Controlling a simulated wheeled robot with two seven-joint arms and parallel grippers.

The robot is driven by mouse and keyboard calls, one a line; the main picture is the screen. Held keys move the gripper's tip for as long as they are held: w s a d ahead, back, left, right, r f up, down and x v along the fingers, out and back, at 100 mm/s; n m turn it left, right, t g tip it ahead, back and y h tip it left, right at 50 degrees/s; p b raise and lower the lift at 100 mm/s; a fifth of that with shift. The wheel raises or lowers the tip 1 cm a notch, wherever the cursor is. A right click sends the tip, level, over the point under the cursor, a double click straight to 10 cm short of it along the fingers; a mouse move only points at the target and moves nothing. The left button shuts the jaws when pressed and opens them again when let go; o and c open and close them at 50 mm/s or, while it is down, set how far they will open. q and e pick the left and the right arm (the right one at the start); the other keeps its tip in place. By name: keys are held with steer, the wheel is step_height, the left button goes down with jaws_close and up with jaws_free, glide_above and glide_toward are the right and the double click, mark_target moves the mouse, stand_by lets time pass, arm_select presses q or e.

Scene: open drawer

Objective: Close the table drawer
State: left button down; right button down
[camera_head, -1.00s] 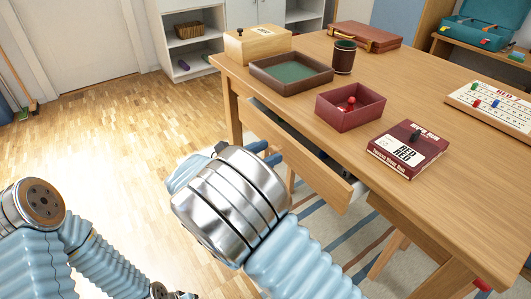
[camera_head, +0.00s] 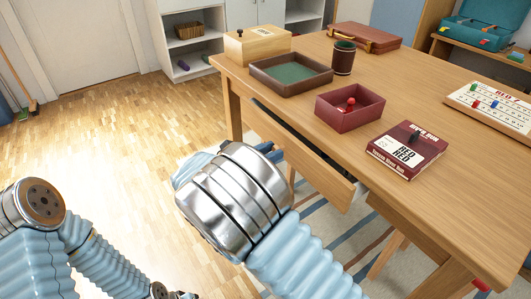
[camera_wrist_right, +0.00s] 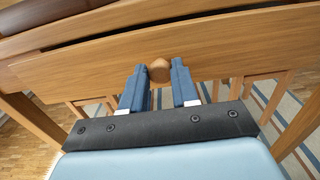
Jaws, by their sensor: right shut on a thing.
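The wooden table drawer (camera_head: 318,178) stands partly out from under the table top, with a dark gap showing above its front. In the right wrist view its front (camera_wrist_right: 225,62) runs across the picture with a round wooden knob (camera_wrist_right: 159,70). My right gripper (camera_wrist_right: 158,84) is shut on this knob, one blue finger on each side. In the head view my right wrist hides the knob, and only a bit of the blue fingers (camera_head: 270,151) shows beside the drawer front. My left arm is at the lower left; its gripper is not clearly in view.
The wooden table (camera_head: 460,190) holds a green-lined tray (camera_head: 290,88), a red box (camera_head: 350,118), a game box (camera_head: 406,165), a cup (camera_head: 343,58) and a wooden box (camera_head: 257,58). Table legs stand below. The floor (camera_head: 120,140) at left is clear.

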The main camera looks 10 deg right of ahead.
mark_target(284, 146)
steer(key=p+x, duration=0.2)
steer(key=x, duration=0.4)
steer(key=shift+w+d, duration=0.1)
steer(key=shift+d, duration=0.5)
steer(key=shift+w, duration=0.1)
steer(key=c, duration=0.9)
jaws_free()
steer(key=shift+d, duration=0.1)
steer(key=v, duration=1.4)
steer(key=shift+b, duration=0.3)
